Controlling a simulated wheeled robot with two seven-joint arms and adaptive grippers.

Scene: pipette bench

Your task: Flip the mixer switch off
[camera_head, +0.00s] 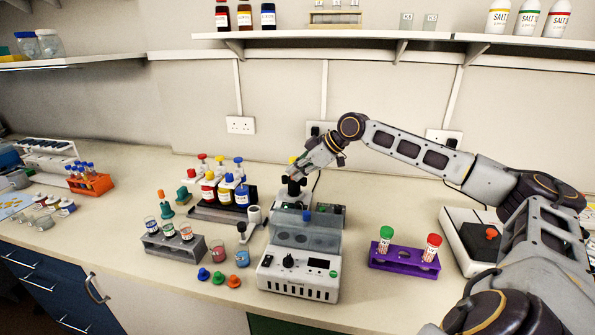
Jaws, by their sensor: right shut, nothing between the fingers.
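The mixer (293,188), with a black cup-like top, stands behind the white lidded device in the middle of the bench. Its lower body is largely hidden behind that device's clear lid. I cannot make out the switch or its position. My right gripper (296,176) reaches in from the right and points down just above the mixer's top. It is shut and empty. I cannot tell whether its fingertips touch the mixer. My left gripper is out of view.
The white lidded device (298,277) stands in front. A purple rack (404,262) with two capped tubes and a balance (474,240) are to the right. Bottles with coloured caps (225,190) and a grey tube rack (175,246) are to the left. A shelf (340,35) overhangs the back.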

